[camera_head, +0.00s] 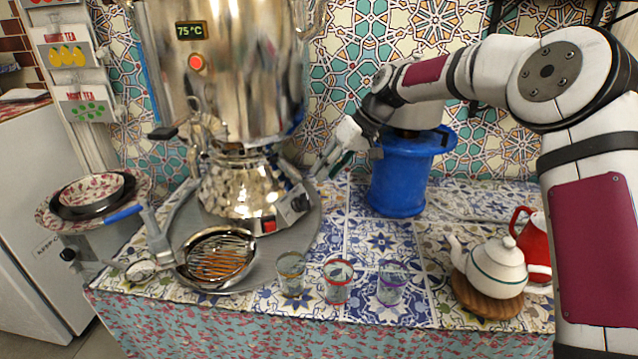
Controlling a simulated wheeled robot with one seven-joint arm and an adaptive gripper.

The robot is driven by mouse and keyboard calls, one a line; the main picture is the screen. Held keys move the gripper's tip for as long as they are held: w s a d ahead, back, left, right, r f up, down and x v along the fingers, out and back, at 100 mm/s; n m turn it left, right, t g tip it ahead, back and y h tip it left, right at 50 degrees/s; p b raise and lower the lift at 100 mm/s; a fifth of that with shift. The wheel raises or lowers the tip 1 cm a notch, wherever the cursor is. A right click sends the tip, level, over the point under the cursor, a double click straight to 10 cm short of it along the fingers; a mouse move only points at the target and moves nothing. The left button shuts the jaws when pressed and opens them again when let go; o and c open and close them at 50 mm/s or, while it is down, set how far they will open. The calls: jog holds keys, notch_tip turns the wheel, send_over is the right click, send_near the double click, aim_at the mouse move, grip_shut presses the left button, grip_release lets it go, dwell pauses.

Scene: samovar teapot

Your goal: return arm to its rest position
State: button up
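My arm enters from the right and reaches left over the table, bent at the elbow. My gripper (328,160) is at the end of it, in front of the tiled wall, between the large steel samovar (235,80) and the blue container (398,180). The gripper points down and to the left, near the samovar's right side. Its fingers are small and seen from the side, so I cannot tell whether they are open or shut. No held object is clear.
Several glasses, including a red-rimmed glass (338,282), stand near the front edge. A metal drip bowl (217,262) is below the samovar. The tiled middle is clear.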

jog(key=shift+d+r, duration=0.35)
jog(key=shift+r, duration=0.2)
jog(key=shift+s, duration=0.1)
